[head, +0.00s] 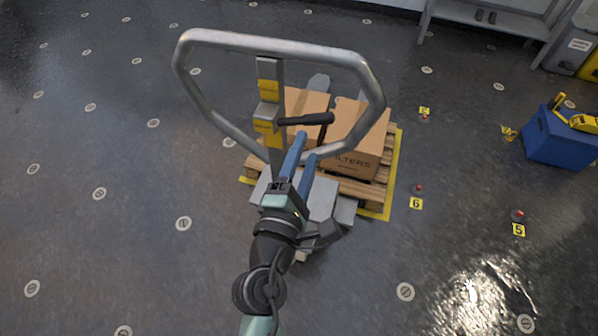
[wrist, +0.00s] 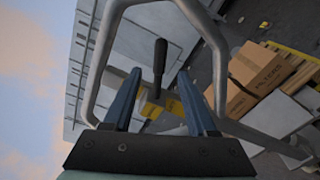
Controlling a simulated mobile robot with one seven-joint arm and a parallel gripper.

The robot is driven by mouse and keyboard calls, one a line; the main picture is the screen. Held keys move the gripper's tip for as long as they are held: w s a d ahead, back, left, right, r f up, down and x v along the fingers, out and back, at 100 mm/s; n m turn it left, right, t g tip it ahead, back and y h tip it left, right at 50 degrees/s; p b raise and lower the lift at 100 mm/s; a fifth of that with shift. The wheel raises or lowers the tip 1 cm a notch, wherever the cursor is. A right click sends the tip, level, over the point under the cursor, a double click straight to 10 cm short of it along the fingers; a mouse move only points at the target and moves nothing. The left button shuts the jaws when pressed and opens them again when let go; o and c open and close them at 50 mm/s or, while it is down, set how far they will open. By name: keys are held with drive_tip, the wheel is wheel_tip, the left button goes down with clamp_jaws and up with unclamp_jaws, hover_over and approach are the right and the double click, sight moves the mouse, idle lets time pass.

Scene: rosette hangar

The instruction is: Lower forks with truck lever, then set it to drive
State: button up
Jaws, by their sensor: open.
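The truck's grey metal handle loop (head: 372,82) stands upright over the load and frames my gripper in the wrist view (wrist: 98,62). Its post carries yellow labels (head: 268,88). The black lever (head: 308,119) sticks out to the right from the post, inside the loop. My gripper (head: 305,147) is open, its blue fingers reaching up just below the lever. In the wrist view the lever (wrist: 160,62) appears between the open fingertips (wrist: 159,76). I see no contact, and the depth gap is unclear. The forks are hidden under the load.
Cardboard boxes (head: 355,145) sit on a wooden pallet (head: 358,190) within a yellow floor marking (head: 396,160). Numbered floor markers, such as 6 (head: 416,204) and 5 (head: 519,230), and a blue crate (head: 552,140) stand right. The floor at left is clear.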

drive_tip(key=v, duration=0.3)
drive_tip(key=shift+s+b, duration=0.35)
drive_tip(key=shift+s, duration=0.05)
drive_tip(key=w+d+r+m+t, duration=0.1)
drive_tip(key=w+r+m+t, duration=0.1)
drive_tip(key=r+m, duration=0.65)
drive_tip(key=w+d+r+m+t, duration=0.1)
drive_tip(key=w+d+r+m, duration=0.15)
drive_tip(key=r, duration=1.15)
drive_tip(key=s+a+r+m+t+y, duration=0.1)
drive_tip(key=s+r+m+t+y, duration=0.1)
drive_tip(key=r, duration=1)
drive_tip(key=s+a+r+m+t+y, duration=0.1)
drive_tip(key=s+r+m+t, duration=0.3)
drive_tip(key=r, duration=0.8)
drive_tip(key=s+m+y, duration=0.1)
drive_tip(key=s+m, duration=0.1)
drive_tip(key=s, duration=0.2)
drive_tip(key=shift+s+m+t, duration=0.4)
drive_tip(key=shift+w, duration=0.1)
